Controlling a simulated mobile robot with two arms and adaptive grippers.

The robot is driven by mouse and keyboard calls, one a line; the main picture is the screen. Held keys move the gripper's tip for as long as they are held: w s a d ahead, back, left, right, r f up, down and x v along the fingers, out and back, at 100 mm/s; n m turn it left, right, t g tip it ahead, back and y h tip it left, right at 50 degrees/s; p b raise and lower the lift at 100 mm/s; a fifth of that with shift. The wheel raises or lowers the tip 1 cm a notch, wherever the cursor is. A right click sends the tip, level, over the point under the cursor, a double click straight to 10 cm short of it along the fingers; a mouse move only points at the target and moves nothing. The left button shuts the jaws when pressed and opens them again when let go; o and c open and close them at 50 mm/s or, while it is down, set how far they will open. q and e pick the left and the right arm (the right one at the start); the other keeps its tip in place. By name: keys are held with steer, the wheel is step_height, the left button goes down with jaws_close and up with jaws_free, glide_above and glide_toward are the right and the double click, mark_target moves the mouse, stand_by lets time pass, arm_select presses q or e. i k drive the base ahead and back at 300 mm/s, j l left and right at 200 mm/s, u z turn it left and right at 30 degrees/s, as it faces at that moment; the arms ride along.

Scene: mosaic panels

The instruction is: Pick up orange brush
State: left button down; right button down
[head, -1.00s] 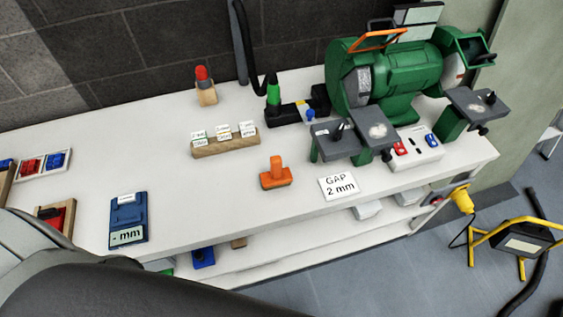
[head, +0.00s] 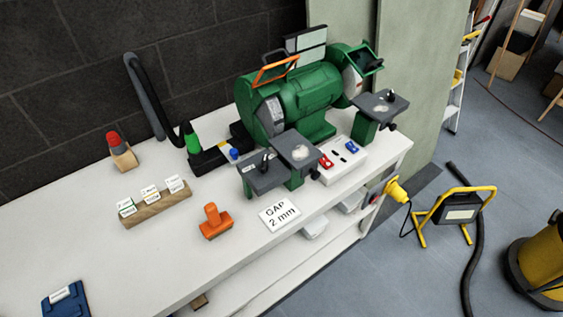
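The orange brush (head: 215,223) stands upright on the white workbench (head: 120,260), near its front edge in the head view. It has a wide block base and a short upright handle. It is left of the white "GAP 2 mm" card (head: 280,214) and right of the wooden card holder (head: 155,205). Nothing touches the brush. Neither of my grippers is in view.
A green bench grinder (head: 300,100) with grey rests stands behind and right of the brush. A blue gauge (head: 67,302) lies at the lower left. A yellow work lamp (head: 455,212) and a yellow drum (head: 540,268) stand on the floor. The bench around the brush is clear.

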mark_target(217, 223)
steer(key=l+u, duration=0.2)
steer(key=l, duration=0.25)
steer(key=l+u, duration=0.15)
steer(key=l, duration=0.3)
steer(key=k+l+u, duration=0.2)
steer(key=l, duration=0.25)
steer(key=l+u, duration=0.15)
steer(key=l, duration=0.3)
